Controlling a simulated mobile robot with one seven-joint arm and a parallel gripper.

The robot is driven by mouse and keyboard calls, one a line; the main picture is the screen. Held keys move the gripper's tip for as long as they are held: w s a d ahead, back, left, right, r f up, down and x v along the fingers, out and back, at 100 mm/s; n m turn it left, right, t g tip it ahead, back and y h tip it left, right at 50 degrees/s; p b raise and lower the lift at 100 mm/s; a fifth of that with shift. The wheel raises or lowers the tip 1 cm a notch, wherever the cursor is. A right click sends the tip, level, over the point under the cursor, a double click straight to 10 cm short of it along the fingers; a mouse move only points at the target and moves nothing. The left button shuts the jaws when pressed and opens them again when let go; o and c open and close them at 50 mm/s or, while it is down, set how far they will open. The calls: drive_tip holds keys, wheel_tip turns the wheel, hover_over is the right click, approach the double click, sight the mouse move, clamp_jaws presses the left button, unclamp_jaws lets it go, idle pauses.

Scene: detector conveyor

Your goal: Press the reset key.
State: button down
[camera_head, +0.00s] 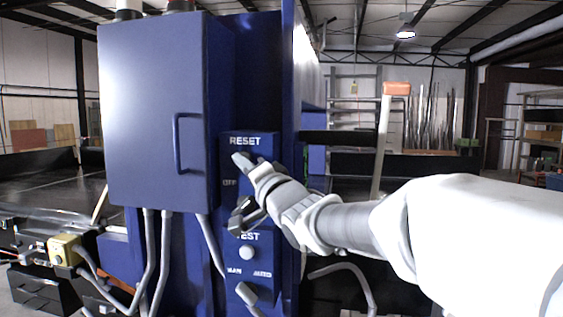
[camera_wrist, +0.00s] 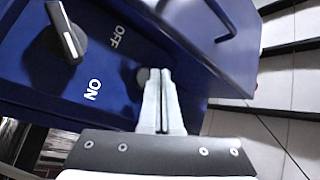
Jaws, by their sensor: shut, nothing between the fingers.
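The blue control panel (camera_head: 235,139) carries the word RESET near its top in the head view. My gripper (camera_head: 240,160) is shut and empty, its tips just below that word, covering much of the key's place. In the wrist view my gripper (camera_wrist: 160,73) shows its two fingers pressed together, pointing at the panel. A round grey key (camera_wrist: 142,76) shows right beside the fingertips, on their left. It is partly hidden, and I cannot tell whether the tips touch it.
A selector knob (camera_wrist: 66,34) sits by ON and OFF in the wrist view. Lower on the panel is a pale TEST button (camera_head: 246,252), with a MAN/AUTO selector (camera_head: 246,292) below it. A cabinet door (camera_head: 155,110) with a protruding handle (camera_head: 178,145) stands left.

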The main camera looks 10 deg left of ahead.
drive_tip(key=shift+s+a+b, duration=0.15)
drive_tip(key=shift+s+b, duration=0.5)
drive_tip(key=shift+s, duration=0.6)
drive_tip(key=shift+s+a+b, duration=0.1)
drive_tip(key=shift+s+b, duration=0.55)
drive_tip(key=shift+s, duration=0.6)
drive_tip(key=s+d+f+g+h, duration=0.1)
drive_tip(key=s+d+f+h, duration=0.1)
drive_tip(key=d+f+h, duration=0.6)
drive_tip(key=s+d+f+g+h, duration=0.15)
drive_tip(key=d+f, duration=0.25)
drive_tip(key=d, duration=0.7)
drive_tip(key=s+d+f+n+g+h, duration=0.1)
drive_tip(key=s+d+f+g, duration=0.3)
drive_tip(key=s+f, duration=0.4)
drive_tip(key=s+d+f+n+g+h, duration=0.2)
drive_tip(key=s+d+f, duration=0.5)
drive_tip(key=s, duration=0.6)
wheel_tip(320, 180, down, 2)
drive_tip(key=shift+d+n+g+h, duration=0.25)
drive_tip(key=shift+n+g+h, duration=0.1)
drive_tip(key=shift+g, duration=0.5)
